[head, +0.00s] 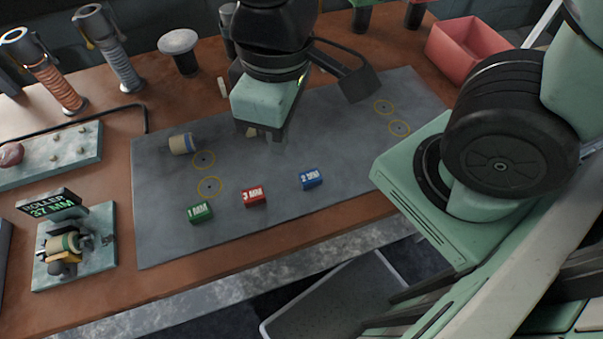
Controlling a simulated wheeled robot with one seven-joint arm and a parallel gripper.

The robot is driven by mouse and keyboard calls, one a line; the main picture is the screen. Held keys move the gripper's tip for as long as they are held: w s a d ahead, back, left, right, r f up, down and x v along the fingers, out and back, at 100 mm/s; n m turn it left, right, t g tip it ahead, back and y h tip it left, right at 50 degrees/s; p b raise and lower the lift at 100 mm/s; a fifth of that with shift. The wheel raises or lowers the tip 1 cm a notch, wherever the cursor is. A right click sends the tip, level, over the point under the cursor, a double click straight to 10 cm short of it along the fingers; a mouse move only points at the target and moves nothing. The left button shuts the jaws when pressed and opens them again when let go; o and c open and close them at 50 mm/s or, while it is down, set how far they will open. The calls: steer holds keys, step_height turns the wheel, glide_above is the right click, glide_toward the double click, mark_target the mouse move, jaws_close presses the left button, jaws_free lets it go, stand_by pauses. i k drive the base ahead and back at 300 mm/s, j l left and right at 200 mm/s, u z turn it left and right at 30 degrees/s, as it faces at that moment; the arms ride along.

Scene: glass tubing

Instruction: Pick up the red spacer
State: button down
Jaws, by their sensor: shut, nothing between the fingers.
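The red spacer (254,196) is a small block with white lettering that seems to read 3 MM. It lies on the grey mat (330,150), between the green spacer (200,212) marked 1 MM on its left and the blue spacer (311,178) marked 2 MM on its right. My gripper (264,133) is above the mat, behind the red spacer and apart from it in the picture. Its fingers are small and partly hidden under the pale green housing. It is shut and empty.
A tan roller (182,143) lies on the mat near yellow circle marks. A roller gauge (70,245) stands at the left. A red bin (465,47) is at the back right, and a grey bin (330,305) is below the table's front edge.

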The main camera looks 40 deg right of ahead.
mark_target(255, 196)
steer(key=j+z, duration=0.2)
steer(key=z, duration=0.9)
steer(key=k+j+z, duration=0.3)
steer(key=z, duration=0.2)
steer(key=k+j+z, duration=0.15)
steer(key=k+z, duration=0.3)
steer(key=k+j, duration=0.1)
steer(key=k, duration=0.2)
steer(key=k+j+z, duration=0.1)
steer(key=k, duration=0.25)
